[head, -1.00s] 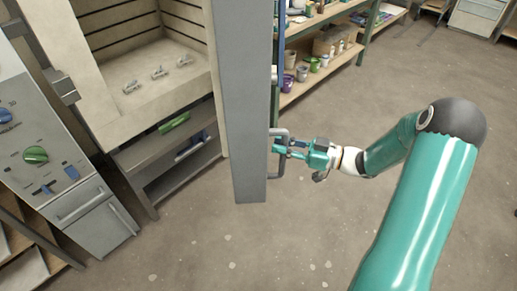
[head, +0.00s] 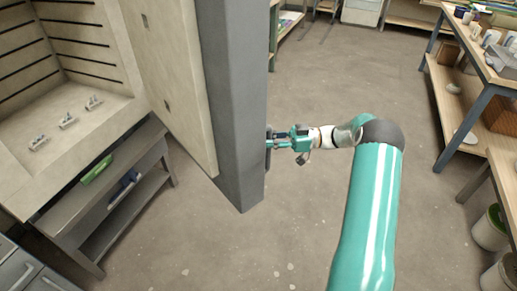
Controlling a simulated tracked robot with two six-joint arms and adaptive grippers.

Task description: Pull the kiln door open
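The kiln door (head: 236,100) stands open in the head view, a thick grey slab whose pale inner lining (head: 172,75) now faces the kiln. The kiln (head: 75,110) is at the left, with its pale chamber exposed. The dark door handle (head: 268,152) is on the door's outer right side, mostly hidden by the door edge and the fingers. My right gripper (head: 277,142) is at the handle, and its fingers appear closed around it. My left gripper is not in view.
Below the kiln is a metal stand with a green item (head: 96,170) on its shelf. A wooden workbench (head: 465,95) and buckets (head: 492,228) stand at the right. The concrete floor between the door and the bench is clear.

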